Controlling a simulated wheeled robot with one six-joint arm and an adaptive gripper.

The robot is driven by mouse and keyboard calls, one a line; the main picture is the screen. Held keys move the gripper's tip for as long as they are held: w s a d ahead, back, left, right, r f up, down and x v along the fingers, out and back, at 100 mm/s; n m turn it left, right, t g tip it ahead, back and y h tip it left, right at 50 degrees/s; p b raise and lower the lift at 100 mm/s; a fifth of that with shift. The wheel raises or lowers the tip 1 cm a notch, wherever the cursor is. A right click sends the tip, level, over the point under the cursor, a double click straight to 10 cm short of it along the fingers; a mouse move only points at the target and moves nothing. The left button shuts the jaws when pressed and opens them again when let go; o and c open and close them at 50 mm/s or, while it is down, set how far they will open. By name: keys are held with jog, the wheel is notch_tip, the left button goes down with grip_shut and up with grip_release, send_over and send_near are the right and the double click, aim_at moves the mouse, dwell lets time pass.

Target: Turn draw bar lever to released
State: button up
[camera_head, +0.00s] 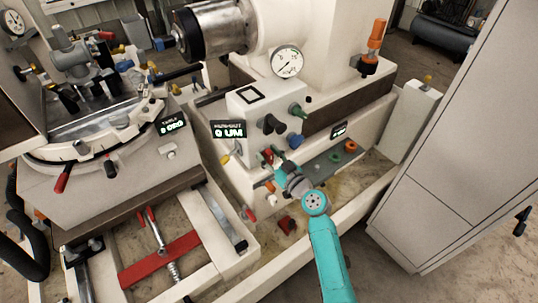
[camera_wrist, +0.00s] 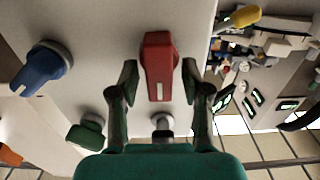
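A red lever (camera_wrist: 158,62) with a pale mark near its lower end stands on the light machine panel in the wrist view. No readable label names it as the draw bar lever. My gripper (camera_wrist: 159,78) is open, with one dark finger on each side of the red lever and a visible gap on both sides. In the head view, my gripper (camera_head: 281,168) is at the front of the cream machine housing, beside a small red part (camera_head: 267,155). My gripper partly hides that area.
A dial gauge (camera_head: 287,62) and a display (camera_head: 229,130) are above. A cabinet (camera_head: 460,150) stands at right.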

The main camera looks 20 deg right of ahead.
jog(key=c, duration=0.8)
jog(key=shift+d+m, duration=0.1)
jog(key=shift+m, duration=0.4)
jog(key=m, duration=0.3)
jog(key=shift+w+d, duration=0.1)
jog(key=shift+d, duration=0.1)
jog(key=m, duration=0.4)
jog(key=shift+d+f+m, duration=0.2)
jog(key=shift+f+m, duration=0.05)
jog(key=shift+m, duration=0.05)
jog(key=m, duration=0.4)
jog(key=shift+w+d+f+m, duration=0.1)
jog(key=shift+d+f+m, duration=0.05)
jog(key=shift+f+m, duration=0.15)
jog(key=m, duration=0.4)
jog(key=shift+f+m, duration=0.25)
jog(key=shift+m, duration=0.05)
